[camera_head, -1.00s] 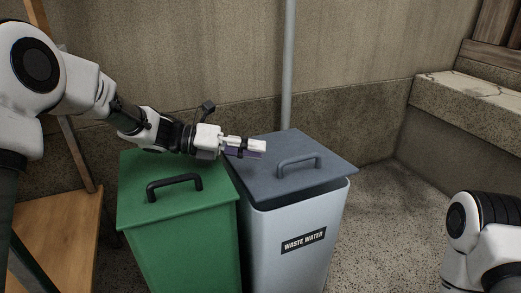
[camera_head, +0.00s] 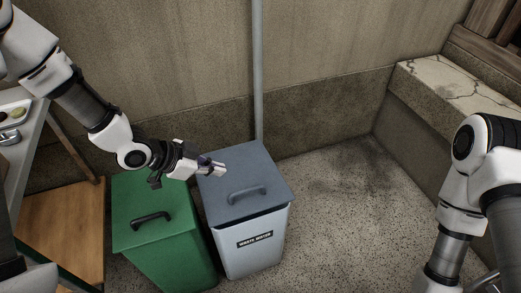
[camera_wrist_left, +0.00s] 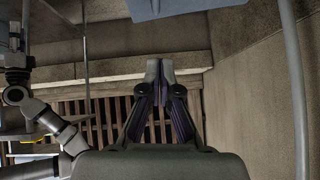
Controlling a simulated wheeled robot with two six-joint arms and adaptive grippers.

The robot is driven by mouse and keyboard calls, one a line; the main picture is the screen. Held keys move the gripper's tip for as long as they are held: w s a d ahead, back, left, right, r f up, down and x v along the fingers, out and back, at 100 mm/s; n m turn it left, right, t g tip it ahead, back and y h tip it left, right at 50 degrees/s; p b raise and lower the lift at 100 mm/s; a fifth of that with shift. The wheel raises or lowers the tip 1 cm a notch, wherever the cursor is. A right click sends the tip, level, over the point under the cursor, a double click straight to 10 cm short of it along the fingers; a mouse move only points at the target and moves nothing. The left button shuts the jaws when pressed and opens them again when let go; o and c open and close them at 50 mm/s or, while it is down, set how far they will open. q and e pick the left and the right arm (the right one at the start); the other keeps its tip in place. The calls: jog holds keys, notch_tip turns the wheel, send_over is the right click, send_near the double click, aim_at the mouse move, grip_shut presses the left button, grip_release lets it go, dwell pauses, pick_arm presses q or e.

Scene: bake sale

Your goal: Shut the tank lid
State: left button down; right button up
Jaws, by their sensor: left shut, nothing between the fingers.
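The waste water tank (camera_head: 252,254) is pale grey with a black label. Its blue-grey lid (camera_head: 225,205) with a bar handle (camera_head: 248,196) lies over the top. A narrow dark gap shows under the lid's front edge, so I cannot tell whether it is fully seated. My left gripper (camera_head: 217,168) is shut and empty, at the lid's back left edge; I cannot tell whether it touches. In the left wrist view its fingers (camera_wrist_left: 159,68) are together, and a blue-grey surface, probably the lid (camera_wrist_left: 185,7), shows at the top. My right arm shows at right, its gripper out of view.
A green bin (camera_head: 165,250) with a closed lid stands close on the tank's left. A grey pipe (camera_head: 257,70) rises behind the tank. A wooden surface (camera_head: 65,215) is at left, a stone ledge (camera_head: 440,90) at right. The floor right of the tank is clear.

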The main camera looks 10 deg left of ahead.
pick_arm(q)
jog(key=b, duration=0.4)
send_over(244, 191)
notch_tip(244, 191, down, 8)
jog(key=shift+s+d, duration=0.1)
jog(key=shift+d, duration=0.05)
notch_tip(244, 191, down, 2)
jog(key=shift+f, duration=0.2)
jog(key=shift+a+f, duration=0.2)
jog(key=shift+f, duration=0.15)
pick_arm(e)
notch_tip(244, 191, down, 3)
jog(key=shift+f, duration=0.15)
pick_arm(q)
jog(key=shift+s+d+f+b, duration=0.1)
jog(key=shift+d+f+b, duration=0.1)
jog(key=shift+f, duration=0.25)
jog(key=shift+s+d+f+b, duration=0.1)
jog(key=shift+f+b, duration=0.05)
jog(key=shift+f, duration=0.3)
pick_arm(e)
jog(key=shift+f, duration=0.2)
